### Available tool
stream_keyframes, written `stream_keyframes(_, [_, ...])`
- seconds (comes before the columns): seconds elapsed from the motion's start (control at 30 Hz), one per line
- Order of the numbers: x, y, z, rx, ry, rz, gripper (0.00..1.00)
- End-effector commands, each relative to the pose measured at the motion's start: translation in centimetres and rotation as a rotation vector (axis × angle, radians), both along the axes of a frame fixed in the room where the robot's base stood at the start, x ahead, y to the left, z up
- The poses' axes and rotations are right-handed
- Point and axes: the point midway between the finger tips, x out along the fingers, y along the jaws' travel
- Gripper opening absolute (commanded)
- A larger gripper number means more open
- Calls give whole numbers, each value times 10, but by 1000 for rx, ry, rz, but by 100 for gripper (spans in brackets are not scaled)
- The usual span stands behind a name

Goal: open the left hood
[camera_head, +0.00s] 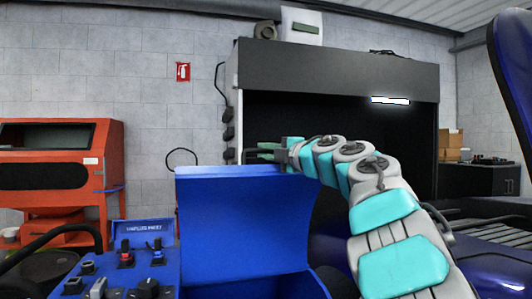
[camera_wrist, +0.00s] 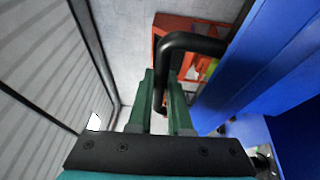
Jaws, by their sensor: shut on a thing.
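The blue hood (camera_head: 242,225) stands raised and tilted up in the middle of the head view, its inner face toward me. Its blue side also shows at the right of the wrist view (camera_wrist: 262,62). A black bent handle (camera_wrist: 192,41) sticks out from beside the hood. My gripper (camera_wrist: 161,82) has its green fingers on either side of the handle and is shut on it. In the head view my gripper (camera_head: 258,152) is at the hood's top edge, with my arm reaching in from the right. The handle is not clear there.
A blue control panel (camera_head: 122,275) with switches and knobs is at the lower left. An orange cabinet (camera_head: 108,165) stands at the far left by the wall. A large dark booth (camera_head: 340,75) is behind the hood. A big blue curved body (camera_head: 515,60) is at the right edge.

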Motion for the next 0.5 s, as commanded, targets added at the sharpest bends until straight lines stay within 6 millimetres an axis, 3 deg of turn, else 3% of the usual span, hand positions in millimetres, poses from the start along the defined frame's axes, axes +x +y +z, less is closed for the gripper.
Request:
stream_keyframes(0.1, [1,0,-3,-2,4,0,0])
stream_keyframes(0.13, [1,0,-3,-2,4,0,18])
stream_keyframes(0.23, [1,0,-2,-2,4,0,30])
stream_keyframes(0.5, [0,0,-2,-1,2,0,30])
